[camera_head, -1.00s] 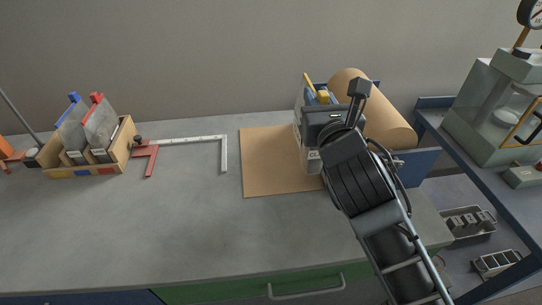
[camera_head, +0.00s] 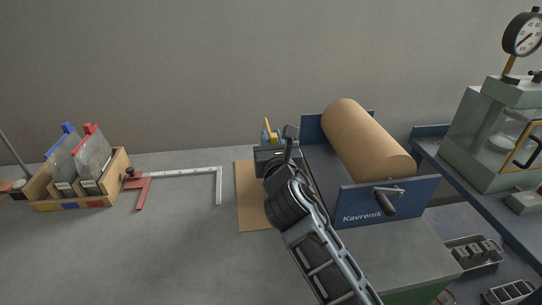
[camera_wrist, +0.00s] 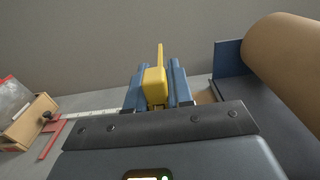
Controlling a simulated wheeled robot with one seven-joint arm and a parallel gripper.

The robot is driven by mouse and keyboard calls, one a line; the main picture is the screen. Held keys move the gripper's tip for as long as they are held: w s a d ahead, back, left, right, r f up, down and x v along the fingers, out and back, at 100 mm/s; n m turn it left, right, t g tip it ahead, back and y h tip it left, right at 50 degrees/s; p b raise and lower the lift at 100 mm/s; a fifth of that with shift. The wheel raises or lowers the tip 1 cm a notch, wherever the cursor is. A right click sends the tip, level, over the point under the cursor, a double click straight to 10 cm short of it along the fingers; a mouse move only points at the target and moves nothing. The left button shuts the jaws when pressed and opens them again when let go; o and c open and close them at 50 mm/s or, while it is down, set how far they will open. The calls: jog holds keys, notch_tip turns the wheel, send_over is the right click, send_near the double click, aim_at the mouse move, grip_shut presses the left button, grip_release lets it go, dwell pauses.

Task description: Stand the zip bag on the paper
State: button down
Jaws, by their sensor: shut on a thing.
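My gripper (camera_wrist: 155,92) is shut, its two blue fingers on either side of a yellow clip at the top of the zip bag (camera_wrist: 154,82). In the head view, my gripper (camera_head: 270,137) is at the far part of the brown paper (camera_head: 250,200), with the yellow clip (camera_head: 265,124) showing above it. The bag's body and lower edge are hidden behind my wrist, so I cannot tell whether it touches the paper. The paper lies flat on the grey bench, left of the roll stand, its right part covered by my arm.
The blue roll stand (camera_head: 365,200) with a large brown roll (camera_head: 368,138) stands close on the right. A red-and-white square (camera_head: 185,172) lies left of the paper. A wooden rack (camera_head: 75,200) with two clipped bags stands farther left. The front bench is clear.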

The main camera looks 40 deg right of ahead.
jog(key=shift+w+f+b, duration=0.1)
jog(key=shift+f+b, duration=0.5)
jog(key=shift+f, duration=1.4)
jog(key=c, duration=1)
grip_release()
jog(key=shift+f, duration=0.1)
jog(key=b+v, duration=0.1)
jog(key=v, duration=1.1)
